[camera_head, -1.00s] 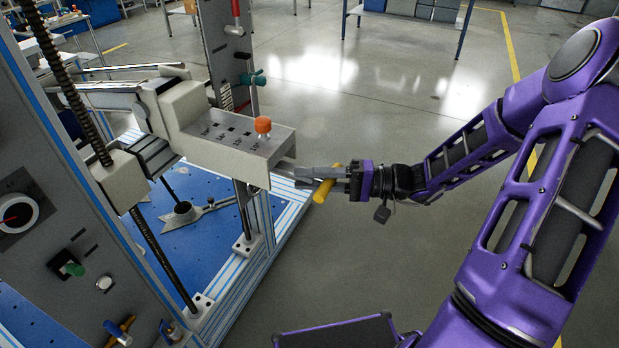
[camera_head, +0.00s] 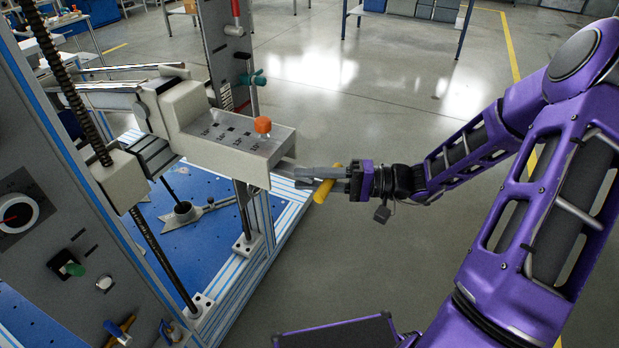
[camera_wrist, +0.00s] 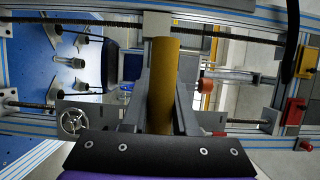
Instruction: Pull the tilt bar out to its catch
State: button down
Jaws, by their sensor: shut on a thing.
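The tilt bar ends in a yellow handle (camera_head: 323,191), set crosswise at the right end of a pale housing (camera_head: 232,143). A short length of metal bar shows between housing and handle. An orange knob (camera_head: 263,125) stands on the housing's marked top plate. My gripper (camera_head: 320,183) is shut on the yellow handle, fingers reaching in from the right. In the wrist view the yellow handle (camera_wrist: 163,85) lies between the two fingers, and the orange knob (camera_wrist: 206,85) is just right of them. The far ends of the fingers are partly hidden by the handle.
The test rig's grey panel (camera_head: 50,220) with dial and switches stands at left. A blue perforated bed (camera_head: 200,205) lies below the housing, with a threaded rod rising past it.

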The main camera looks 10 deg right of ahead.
aim_at(327, 182)
dwell(0.4)
jog(key=s+d, duration=0.2)
jog(key=d, duration=0.1)
jog(key=shift+p, duration=0.35)
jog(key=c, duration=0.7)
grip_release()
jog(key=shift+c, duration=0.2)
jog(key=v, duration=1.7)
jog(key=shift+d+p, duration=0.2)
jog(key=shift+p, duration=0.2)
jog(key=shift+f, duration=0.1)
